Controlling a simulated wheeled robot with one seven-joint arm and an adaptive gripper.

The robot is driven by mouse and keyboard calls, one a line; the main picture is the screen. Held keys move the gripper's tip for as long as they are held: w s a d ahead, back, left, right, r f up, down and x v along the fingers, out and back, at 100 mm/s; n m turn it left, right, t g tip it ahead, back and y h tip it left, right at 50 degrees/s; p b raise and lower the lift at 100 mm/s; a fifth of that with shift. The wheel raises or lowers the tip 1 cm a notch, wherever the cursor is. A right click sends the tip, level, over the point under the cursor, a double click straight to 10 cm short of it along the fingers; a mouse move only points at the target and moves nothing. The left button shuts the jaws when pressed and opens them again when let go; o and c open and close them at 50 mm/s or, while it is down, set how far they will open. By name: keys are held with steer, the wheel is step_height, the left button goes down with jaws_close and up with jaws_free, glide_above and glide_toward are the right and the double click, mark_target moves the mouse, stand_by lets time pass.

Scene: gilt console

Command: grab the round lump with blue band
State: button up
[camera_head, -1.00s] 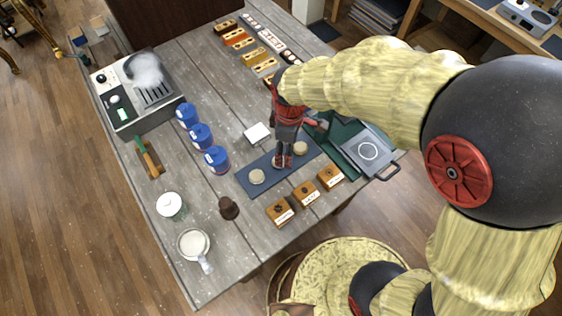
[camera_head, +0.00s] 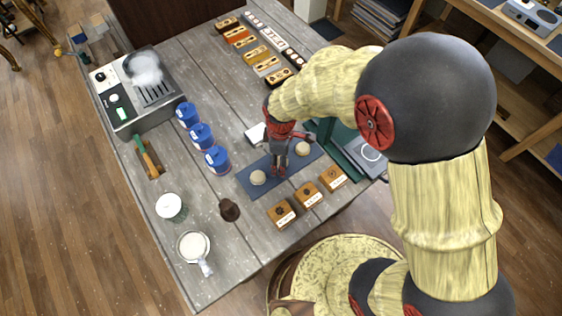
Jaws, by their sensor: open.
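Pale round lumps lie on a dark blue-grey mat (camera_head: 253,188). One lump (camera_head: 258,178) is at the mat's left end and another lump (camera_head: 303,148) is towards its right end. The mat between them is largely hidden by my gripper (camera_head: 279,172). My gripper points down over the middle of the mat, open, with its fingertips low near the mat. Whether it touches anything cannot be told. No blue band can be made out on the visible lumps at this size.
Wooden blocks with labels (camera_head: 308,194) stand in front of the mat. Blue canisters (camera_head: 216,160) stand to its left, and a small brown object (camera_head: 229,210) lies front left. A green case with a grey panel (camera_head: 364,151) is at the right. Bare table lies left of the mat.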

steer(key=shift+c, duration=0.8)
steer(key=c, duration=1)
steer(key=shift+c, duration=0.2)
steer(key=shift+r, duration=0.15)
